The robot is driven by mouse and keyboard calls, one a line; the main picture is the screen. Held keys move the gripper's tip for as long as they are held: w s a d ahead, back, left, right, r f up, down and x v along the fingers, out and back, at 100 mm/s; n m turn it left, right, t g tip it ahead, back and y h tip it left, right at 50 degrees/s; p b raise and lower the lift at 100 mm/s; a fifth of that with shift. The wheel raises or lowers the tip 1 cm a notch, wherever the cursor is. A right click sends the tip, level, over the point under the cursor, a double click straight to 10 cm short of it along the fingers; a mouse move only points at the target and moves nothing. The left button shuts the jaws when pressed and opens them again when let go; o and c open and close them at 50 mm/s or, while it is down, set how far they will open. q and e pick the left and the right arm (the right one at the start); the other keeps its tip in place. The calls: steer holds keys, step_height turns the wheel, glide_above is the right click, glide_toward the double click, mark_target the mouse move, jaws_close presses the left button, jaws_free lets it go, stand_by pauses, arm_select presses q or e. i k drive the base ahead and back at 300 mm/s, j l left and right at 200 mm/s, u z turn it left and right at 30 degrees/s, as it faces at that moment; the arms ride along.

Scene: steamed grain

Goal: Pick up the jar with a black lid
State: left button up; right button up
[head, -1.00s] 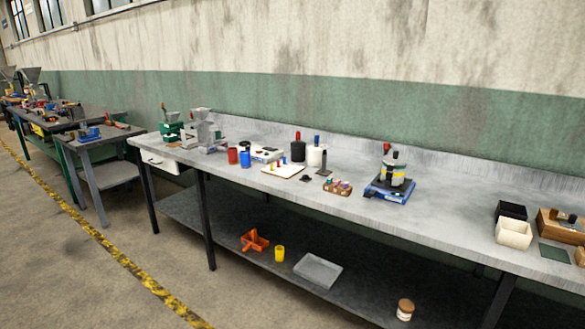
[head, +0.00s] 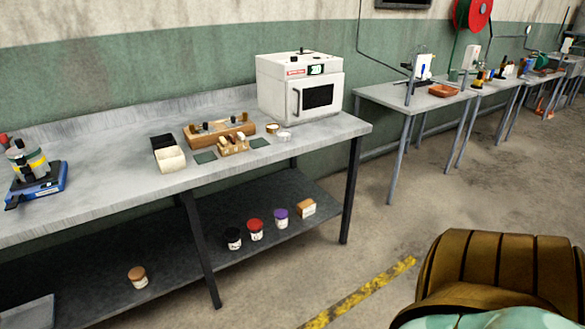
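A jar with a black lid (head: 233,238) stands upright on the dark lower shelf of the workbench in the head view. To its right stand a jar with a red lid (head: 255,229) and a jar with a purple lid (head: 281,218). A jar with an orange-brown lid (head: 137,277) stands apart at the left on the same shelf. Neither of my grippers is in view.
Bench legs (head: 200,250) and the bench top (head: 110,185) frame the shelf. A white oven (head: 300,88) stands on top. The floor (head: 300,275) in front is clear. A brown ribbed object (head: 490,262) fills the lower right corner.

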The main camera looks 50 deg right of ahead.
mark_target(233, 246)
steer(key=z, duration=1.15)
